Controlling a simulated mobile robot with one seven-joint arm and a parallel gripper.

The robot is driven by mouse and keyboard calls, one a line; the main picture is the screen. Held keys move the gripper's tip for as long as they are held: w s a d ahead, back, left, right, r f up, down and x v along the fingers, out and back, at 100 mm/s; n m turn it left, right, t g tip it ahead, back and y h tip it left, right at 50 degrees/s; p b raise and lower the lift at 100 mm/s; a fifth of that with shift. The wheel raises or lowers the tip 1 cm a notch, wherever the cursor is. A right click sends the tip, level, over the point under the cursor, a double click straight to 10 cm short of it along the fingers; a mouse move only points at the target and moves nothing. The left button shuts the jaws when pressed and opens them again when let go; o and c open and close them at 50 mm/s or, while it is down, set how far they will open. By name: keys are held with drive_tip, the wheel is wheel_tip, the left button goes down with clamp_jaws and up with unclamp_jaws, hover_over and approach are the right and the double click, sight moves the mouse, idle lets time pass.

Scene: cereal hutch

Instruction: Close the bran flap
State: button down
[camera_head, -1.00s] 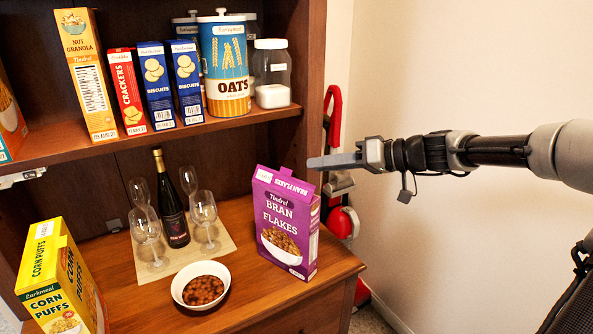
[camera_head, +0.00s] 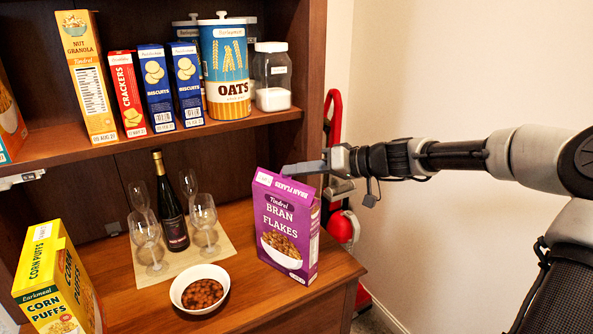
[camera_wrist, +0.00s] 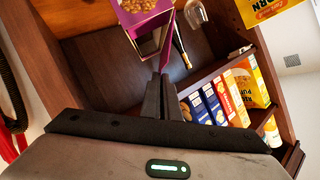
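The purple Bran Flakes box (camera_head: 287,225) stands upright on the wooden counter, and its upper part shows in the wrist view (camera_wrist: 150,18). Its top flap (camera_head: 287,184) leans toward the box's front, with its lettering visible. In the wrist view the box top looks partly open, with the flap (camera_wrist: 164,45) angled near my fingertips. My gripper (camera_head: 303,168) is at the back top edge of the box, touching or very close to the flap. Its dark fingers (camera_wrist: 160,95) are together with nothing visible between them. Exact contact is hard to tell.
A bowl of cereal (camera_head: 200,289), wine bottle (camera_head: 171,210) and several glasses (camera_head: 203,215) stand left of the box. A yellow Corn Puffs box (camera_head: 58,280) is at far left. The shelf (camera_head: 150,146) above holds boxes and an oats canister (camera_head: 226,70). Right side is free.

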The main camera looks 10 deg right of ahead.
drive_tip(key=shift+w+d, duration=0.1)
drive_tip(key=shift+w+d+f+m+g+y+p, duration=0.15)
drive_tip(key=shift+w+d+f+m+y+p, duration=0.15)
drive_tip(key=shift+f+m+y, duration=0.45)
drive_tip(key=shift+w+d+f+m+g+y+p, duration=0.1)
drive_tip(key=shift+w+d+f+m+y+p, duration=0.25)
drive_tip(key=shift+m, duration=0.7)
drive_tip(key=shift+w+d+f+m+g+y+p, duration=0.15)
drive_tip(key=shift+d+f+m+y, duration=0.2)
drive_tip(key=shift+f+m, duration=0.45)
drive_tip(key=shift+r, duration=0.15)
drive_tip(key=c, duration=2)
unclamp_jaws()
drive_tip(key=p+v, duration=0.1)
drive_tip(key=v, duration=1.6)
drive_tip(key=shift+s+d, duration=0.1)
drive_tip(key=shift+d, duration=0.1)
